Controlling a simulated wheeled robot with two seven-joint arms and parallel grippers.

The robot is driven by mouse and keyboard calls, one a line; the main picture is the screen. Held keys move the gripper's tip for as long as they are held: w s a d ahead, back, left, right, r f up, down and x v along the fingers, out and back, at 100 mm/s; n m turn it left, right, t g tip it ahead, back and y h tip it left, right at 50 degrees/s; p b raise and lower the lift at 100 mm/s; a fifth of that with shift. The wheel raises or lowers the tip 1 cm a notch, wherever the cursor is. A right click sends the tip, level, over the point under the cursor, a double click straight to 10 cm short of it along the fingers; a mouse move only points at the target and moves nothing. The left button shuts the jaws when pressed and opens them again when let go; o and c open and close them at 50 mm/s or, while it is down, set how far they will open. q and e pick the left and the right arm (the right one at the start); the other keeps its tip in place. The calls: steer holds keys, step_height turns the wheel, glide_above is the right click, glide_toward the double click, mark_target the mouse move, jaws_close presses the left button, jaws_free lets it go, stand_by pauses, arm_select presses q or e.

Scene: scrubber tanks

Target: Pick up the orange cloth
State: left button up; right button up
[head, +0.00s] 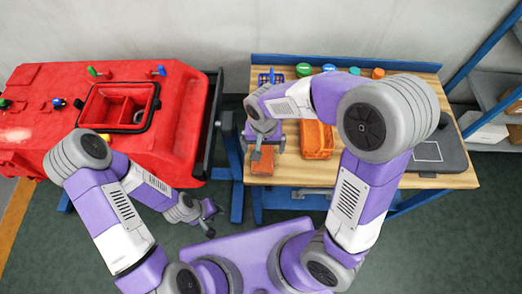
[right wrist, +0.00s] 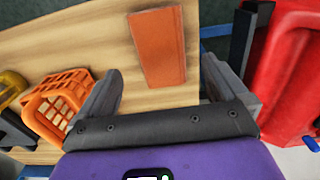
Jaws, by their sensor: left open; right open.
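The orange cloth (head: 266,162) lies flat on the wooden bench top near its front left corner. In the right wrist view the cloth (right wrist: 157,47) is a plain orange rectangle on bare wood, beyond and between the finger tips. My right gripper (head: 264,143) is open above the cloth and points down at it; part of the cloth is hidden by it. The right wrist view shows both fingers of this gripper (right wrist: 163,75) apart with nothing between them. My left gripper (head: 208,220) is open and empty, low over the floor between the red machine and the bench.
An orange basket (head: 317,140) stands right of the cloth; it also shows in the right wrist view (right wrist: 58,104). Several coloured lids, including a green one (head: 303,70), line the bench's back. A dark grey mat (head: 445,155) lies at right. A red scrubber (head: 185,125) stands left, past a gap.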

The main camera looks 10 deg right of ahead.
mark_target(263, 156)
step_height(263, 156, down, 6)
steer(key=shift+s+r+b, duration=0.1)
steer(key=shift+r+b, duration=0.05)
steer(key=shift+b, duration=0.65)
steer(key=c, duration=1.1)
